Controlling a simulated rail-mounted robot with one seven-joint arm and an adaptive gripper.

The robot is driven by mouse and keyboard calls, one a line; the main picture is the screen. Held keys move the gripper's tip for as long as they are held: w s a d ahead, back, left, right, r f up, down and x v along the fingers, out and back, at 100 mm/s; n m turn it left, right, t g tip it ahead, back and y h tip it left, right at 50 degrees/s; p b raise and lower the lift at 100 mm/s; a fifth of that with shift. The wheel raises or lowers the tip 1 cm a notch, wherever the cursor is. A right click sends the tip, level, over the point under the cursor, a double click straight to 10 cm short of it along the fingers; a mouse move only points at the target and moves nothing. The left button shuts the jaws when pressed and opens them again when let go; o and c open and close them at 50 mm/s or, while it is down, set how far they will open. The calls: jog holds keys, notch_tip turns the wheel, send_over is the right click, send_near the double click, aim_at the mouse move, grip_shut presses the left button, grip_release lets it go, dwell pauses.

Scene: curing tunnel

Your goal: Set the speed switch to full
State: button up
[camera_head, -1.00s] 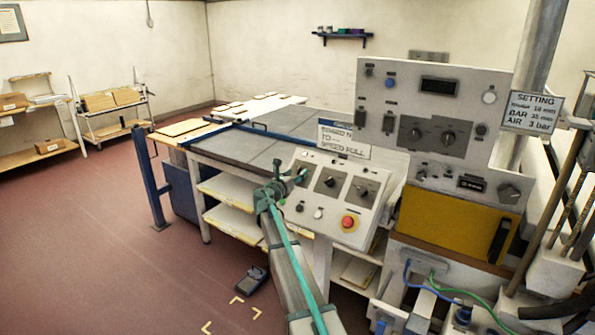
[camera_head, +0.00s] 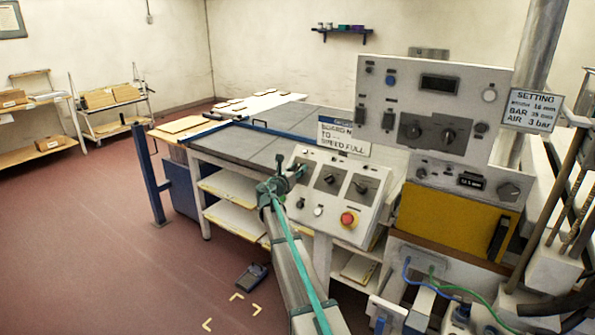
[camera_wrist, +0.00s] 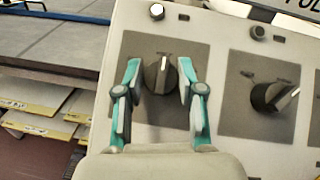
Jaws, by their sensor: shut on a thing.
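The sloped grey control panel (camera_head: 322,212) carries a row of dark rotary switches on dark plates. My gripper (camera_head: 300,174) is at the leftmost one and partly hides it in the head view. In the wrist view my gripper (camera_wrist: 160,88) has its two green fingers on either side of this black switch knob (camera_wrist: 161,74), shut on it. The knob's white pointer mark points nearly straight up. The plate lettering is too small to read, so I cannot tell which switch is the speed switch. A sign (camera_head: 343,138) behind the panel reads partly "SPEED FULL".
A second rotary switch (camera_wrist: 274,97) sits right of the held one, its pointer up and right. A red stop button (camera_head: 348,219) is lower on the panel. An upright panel (camera_head: 400,95) and yellow box (camera_head: 447,222) stand right. Open floor (camera_head: 120,240) lies left.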

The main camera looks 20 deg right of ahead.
jog(key=shift+w+f+m, duration=0.1)
jog(key=shift+m, duration=0.2)
jog(key=m+g+h+b, duration=0.1)
jog(key=m+g+b, duration=0.1)
jog(key=m+b, duration=0.1)
jog(key=shift+w+g+h, duration=0.15)
jog(key=shift+g+h, duration=0.15)
jog(key=m+g, duration=0.1)
jog(key=m, duration=0.1)
jog(key=m+g+h+b, duration=0.1)
jog(key=m, duration=0.1)
jog(key=shift+w+g+b, duration=0.15)
jog(key=shift+g+b, duration=0.15)
jog(key=m+g, duration=0.2)
jog(key=m+g+b, duration=0.1)
jog(key=m, duration=0.1)
jog(key=shift+r+m+g, duration=0.2)
jog(key=shift+m+g, duration=0.1)
jog(key=shift+g, duration=0.1)
jog(key=shift+m+g+y, duration=0.5)
jog(key=shift+m+g, duration=0.8)
jog(key=shift+m, duration=0.6)
jog(key=o, duration=1.1)
jog(key=shift+o, duration=0.2)
